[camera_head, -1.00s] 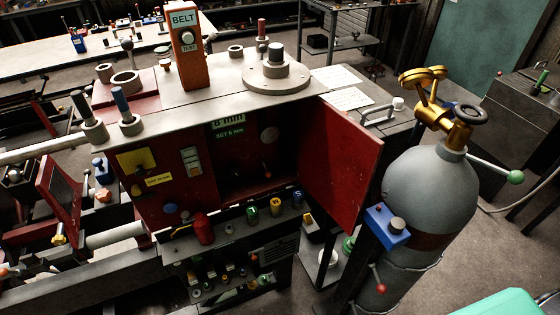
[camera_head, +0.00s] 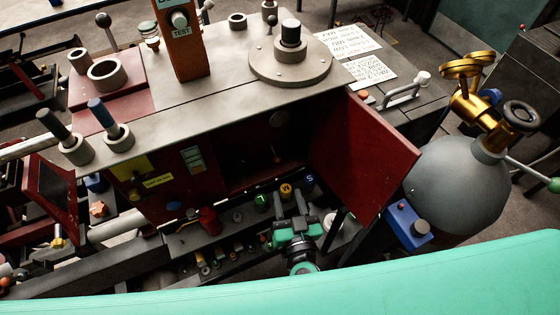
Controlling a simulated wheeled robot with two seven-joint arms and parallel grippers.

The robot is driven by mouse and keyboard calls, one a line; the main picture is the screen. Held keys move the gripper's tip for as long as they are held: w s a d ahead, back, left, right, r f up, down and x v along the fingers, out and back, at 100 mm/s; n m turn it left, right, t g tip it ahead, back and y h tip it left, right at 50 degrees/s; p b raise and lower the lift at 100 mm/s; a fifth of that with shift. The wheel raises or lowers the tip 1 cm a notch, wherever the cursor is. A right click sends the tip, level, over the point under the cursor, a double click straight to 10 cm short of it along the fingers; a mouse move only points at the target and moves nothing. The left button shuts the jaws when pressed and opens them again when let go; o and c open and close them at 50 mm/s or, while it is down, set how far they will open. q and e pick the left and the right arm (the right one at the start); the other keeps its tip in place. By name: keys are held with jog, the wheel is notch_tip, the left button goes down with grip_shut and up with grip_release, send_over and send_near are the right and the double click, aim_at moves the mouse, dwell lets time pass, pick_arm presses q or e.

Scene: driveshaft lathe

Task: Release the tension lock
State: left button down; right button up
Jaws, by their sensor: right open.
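The red lathe headstock has an open compartment (camera_head: 240,172) with its red door (camera_head: 365,155) swung out to the right. Inside, a small lever (camera_head: 276,154) with a reddish tip stands at the back. No part is readably marked as the tension lock, so I cannot tell which one it is. My right gripper (camera_head: 290,203) is open and empty, pointing toward the compartment from below. It is in front of the ledge with coloured knobs, beside a yellow knob (camera_head: 286,191) and a blue knob (camera_head: 309,180). My left gripper is not in view.
An orange belt tester (camera_head: 186,45) and a round flange (camera_head: 290,67) stand on top of the headstock. A grey gas cylinder (camera_head: 450,185) with brass valves stands at the right. A red bottle-like part (camera_head: 208,221) stands on the ledge. My teal body covers the bottom edge.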

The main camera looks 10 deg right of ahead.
aim_at(279, 174)
jog(key=w, duration=0.3)
jog(key=w+p, duration=0.1)
jog(key=w, duration=0.5)
jog(key=shift+a+p, duration=0.4)
jog(key=shift+w, duration=0.6)
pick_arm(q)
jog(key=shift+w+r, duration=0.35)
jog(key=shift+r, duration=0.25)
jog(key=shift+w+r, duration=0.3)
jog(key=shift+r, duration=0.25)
pick_arm(e)
jog(key=shift+w+a, duration=0.1)
jog(key=shift+w, duration=0.1)
grip_shut()
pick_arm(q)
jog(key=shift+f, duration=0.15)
pick_arm(e)
jog(key=shift+f, duration=0.1)
